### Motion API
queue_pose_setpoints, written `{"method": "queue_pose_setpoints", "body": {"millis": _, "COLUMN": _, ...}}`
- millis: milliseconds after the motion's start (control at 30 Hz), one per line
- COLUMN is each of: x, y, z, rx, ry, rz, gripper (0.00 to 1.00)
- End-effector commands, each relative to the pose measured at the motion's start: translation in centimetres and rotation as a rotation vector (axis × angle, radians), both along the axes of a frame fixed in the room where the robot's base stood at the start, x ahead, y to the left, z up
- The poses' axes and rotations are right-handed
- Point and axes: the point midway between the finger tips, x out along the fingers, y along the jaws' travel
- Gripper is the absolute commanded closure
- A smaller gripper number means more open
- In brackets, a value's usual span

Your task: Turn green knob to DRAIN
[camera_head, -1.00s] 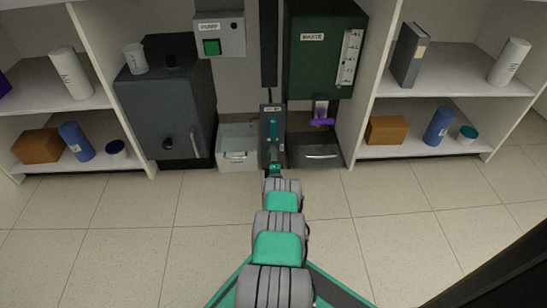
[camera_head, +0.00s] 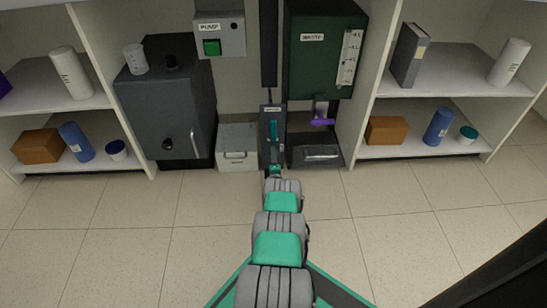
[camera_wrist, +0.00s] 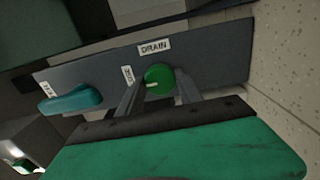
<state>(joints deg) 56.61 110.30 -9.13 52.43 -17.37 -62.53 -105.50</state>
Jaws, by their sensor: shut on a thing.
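The green knob (camera_wrist: 159,77) is on a grey panel (camera_wrist: 215,50) in the wrist view. Its white mark points left, on the side of a small label (camera_wrist: 128,74) whose text I cannot read surely. The DRAIN label (camera_wrist: 154,47) is above the knob in that view. My gripper (camera_wrist: 160,80) has one finger on each side of the knob and is shut on it. In the head view my arm covers the knob, low on the narrow panel (camera_head: 264,118).
A teal handle (camera_wrist: 70,98) is on the same panel, left of the knob. A white box (camera_head: 238,155) stands left of the panel, and a dark tray (camera_head: 318,155) stands right, below the green waste tank (camera_head: 320,75). The floor is clear.

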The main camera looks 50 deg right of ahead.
Motion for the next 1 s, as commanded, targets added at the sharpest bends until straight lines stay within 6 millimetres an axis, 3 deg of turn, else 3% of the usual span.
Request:
{"method": "queue_pose_setpoints", "body": {"millis": 467, "x": -0.01, "y": 0.03, "z": -0.04, "rx": 0.003, "ry": -0.002, "rz": 0.000, "gripper": 0.94}}
{"method": "queue_pose_setpoints", "body": {"millis": 700, "x": -0.02, "y": 0.04, "z": -0.06, "rx": 0.189, "ry": -0.213, "rz": 0.000, "gripper": 0.94}}
{"method": "queue_pose_setpoints", "body": {"millis": 1000, "x": -0.04, "y": 0.06, "z": -0.11, "rx": 0.206, "ry": -0.232, "rz": 0.000, "gripper": 0.94}}
